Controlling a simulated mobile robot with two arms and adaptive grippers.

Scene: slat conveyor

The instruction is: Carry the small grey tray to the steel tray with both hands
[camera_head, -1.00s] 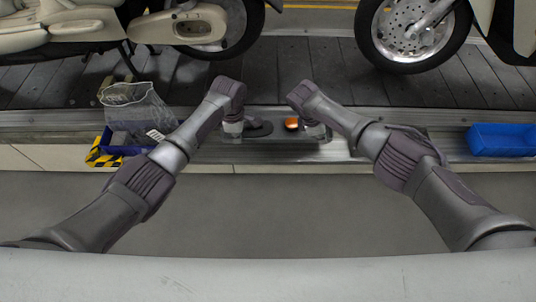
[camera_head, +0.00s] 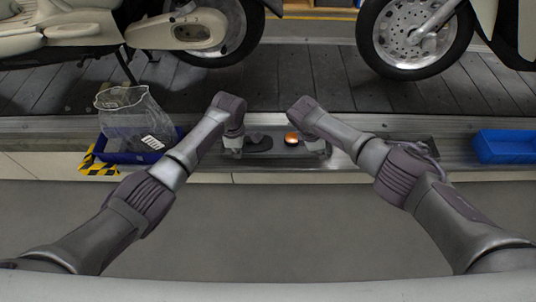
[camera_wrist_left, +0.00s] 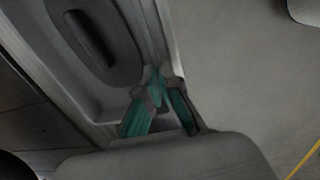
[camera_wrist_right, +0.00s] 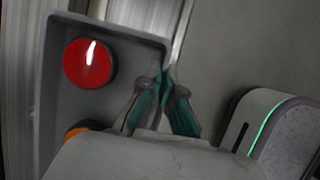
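The small grey tray (camera_head: 270,154) is between my two grippers in the head view, over the metal ledge in front of the conveyor. It holds a dark oval piece (camera_wrist_left: 100,42), a red dome (camera_wrist_right: 89,63) and an orange piece (camera_wrist_right: 77,131). My left gripper (camera_wrist_left: 157,76) has its teal-padded fingers closed on the tray's left end wall. My right gripper (camera_wrist_right: 165,77) is closed on the right end wall. Whether the tray touches the ledge is unclear. A steel tray (camera_head: 425,142) seems to lie right of it, partly behind my right arm.
A blue bin (camera_head: 112,157) with a clear bag (camera_head: 130,112) stands left on the ledge, by black-yellow striping (camera_head: 98,169). An empty blue bin (camera_head: 508,147) stands at the far right. Scooters stand on the slat conveyor (camera_head: 300,80) behind.

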